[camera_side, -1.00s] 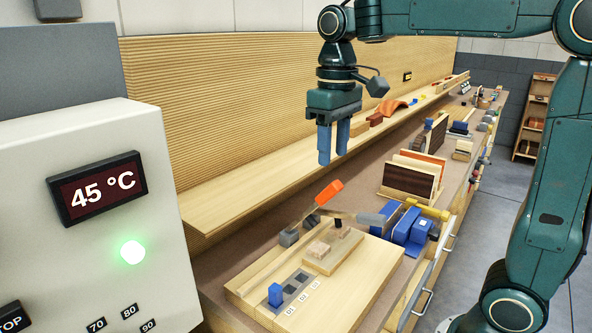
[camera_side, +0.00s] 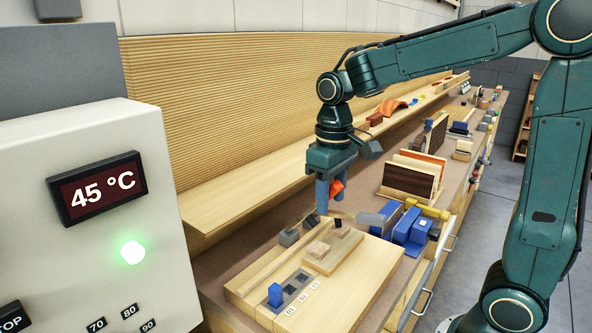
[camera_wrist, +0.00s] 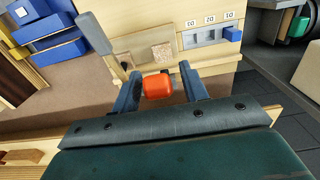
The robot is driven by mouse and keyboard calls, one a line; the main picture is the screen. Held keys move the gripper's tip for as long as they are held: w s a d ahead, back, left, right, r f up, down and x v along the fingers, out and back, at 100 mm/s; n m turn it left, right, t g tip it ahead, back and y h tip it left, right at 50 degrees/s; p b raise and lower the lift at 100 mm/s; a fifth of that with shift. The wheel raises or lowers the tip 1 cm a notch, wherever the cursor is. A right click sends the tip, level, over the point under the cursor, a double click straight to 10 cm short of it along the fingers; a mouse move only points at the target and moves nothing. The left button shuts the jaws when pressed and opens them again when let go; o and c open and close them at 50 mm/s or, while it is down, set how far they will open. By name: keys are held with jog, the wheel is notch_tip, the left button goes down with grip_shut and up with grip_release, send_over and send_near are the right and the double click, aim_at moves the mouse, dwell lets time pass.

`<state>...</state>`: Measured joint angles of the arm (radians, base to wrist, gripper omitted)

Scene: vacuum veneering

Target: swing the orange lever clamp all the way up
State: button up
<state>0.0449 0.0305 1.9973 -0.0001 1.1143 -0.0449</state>
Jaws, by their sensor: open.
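The lever clamp's orange handle (camera_side: 337,188) stands above the back edge of the wooden board (camera_side: 350,288) in the side view. My gripper (camera_side: 325,207) is open and lowered around this handle, and a blue finger covers part of it. In the wrist view the orange handle (camera_wrist: 158,86) lies between the two open fingers of my gripper (camera_wrist: 161,80), with a gap visible at each side. The lower part of the lever is largely hidden behind the fingers in the side view.
A small wooden fixture (camera_side: 332,251) and a blue block (camera_side: 275,294) sit on the board. Blue clamps (camera_side: 410,228) stand at its right. A grey-ended bar (camera_wrist: 101,35) rises close to the left finger in the wrist view. A control box (camera_side: 95,235) fills the left foreground.

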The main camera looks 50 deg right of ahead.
grip_shut()
jog(key=shift+w+r, duration=0.1)
jog(key=shift+w, duration=0.05)
jog(key=shift+w+r+g, duration=0.55)
jog(key=shift+w+g, duration=0.2)
jog(key=shift+w, duration=0.15)
jog(key=shift+w+r+g, duration=0.5)
jog(key=shift+w+g, duration=0.25)
jog(key=shift+w, duration=0.1)
grip_release()
jog(key=shift+r, duration=0.1)
jog(key=shift+v, duration=1.3)
